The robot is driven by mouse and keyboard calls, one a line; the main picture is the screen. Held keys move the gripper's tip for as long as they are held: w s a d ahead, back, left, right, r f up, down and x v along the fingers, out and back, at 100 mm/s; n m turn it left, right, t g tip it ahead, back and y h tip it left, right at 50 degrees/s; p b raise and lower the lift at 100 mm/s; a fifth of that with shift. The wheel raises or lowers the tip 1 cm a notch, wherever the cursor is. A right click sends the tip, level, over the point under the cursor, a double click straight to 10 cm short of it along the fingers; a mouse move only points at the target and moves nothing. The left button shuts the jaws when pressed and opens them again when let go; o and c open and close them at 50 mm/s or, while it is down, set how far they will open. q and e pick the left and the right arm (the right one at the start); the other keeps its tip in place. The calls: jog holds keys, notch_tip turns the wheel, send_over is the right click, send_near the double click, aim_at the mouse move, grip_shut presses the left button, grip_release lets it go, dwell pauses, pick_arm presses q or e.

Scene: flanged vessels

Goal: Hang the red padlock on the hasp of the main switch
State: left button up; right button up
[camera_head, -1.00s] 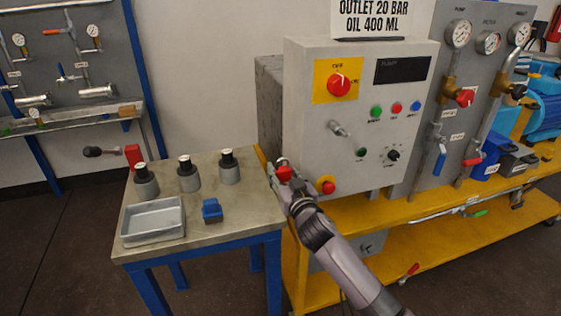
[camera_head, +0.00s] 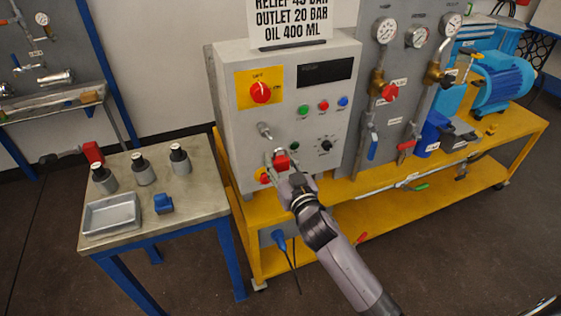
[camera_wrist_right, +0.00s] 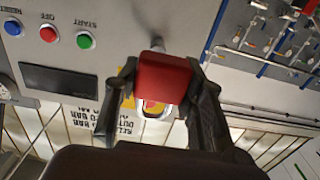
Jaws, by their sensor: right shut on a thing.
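The main switch is a red knob (camera_head: 260,92) on a yellow plate, on the front of the grey control box (camera_head: 226,70). A metal hasp (camera_head: 265,131) sticks out of the box below it. My right gripper (camera_head: 278,157) is shut on the red padlock (camera_head: 281,163), just in front of the panel, below and slightly right of the hasp. In the right wrist view the padlock's red body (camera_wrist_right: 167,76) sits between the two dark fingers, with part of its metal shackle showing beyond. The padlock appears apart from the hasp. My left gripper is out of view.
A red-and-yellow emergency button (camera_head: 263,175) sits left of my right gripper. Coloured push buttons (camera_head: 323,106) and a black dial (camera_head: 325,146) are to the right. A side table (camera_head: 190,212) holds a grey tray (camera_head: 111,215), a blue block (camera_head: 163,203) and several flanged vessels (camera_head: 179,158).

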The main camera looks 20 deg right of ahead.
jog(key=w+f+b, duration=0.1)
jog(key=w+b, duration=0.3)
jog(key=w, duration=0.5)
jog(key=shift+a+f, duration=0.15)
jog(key=shift+f, duration=0.1)
dwell(0.5)
dwell(0.7)
jog(key=o, duration=1.2)
jog(key=shift+f, duration=0.1)
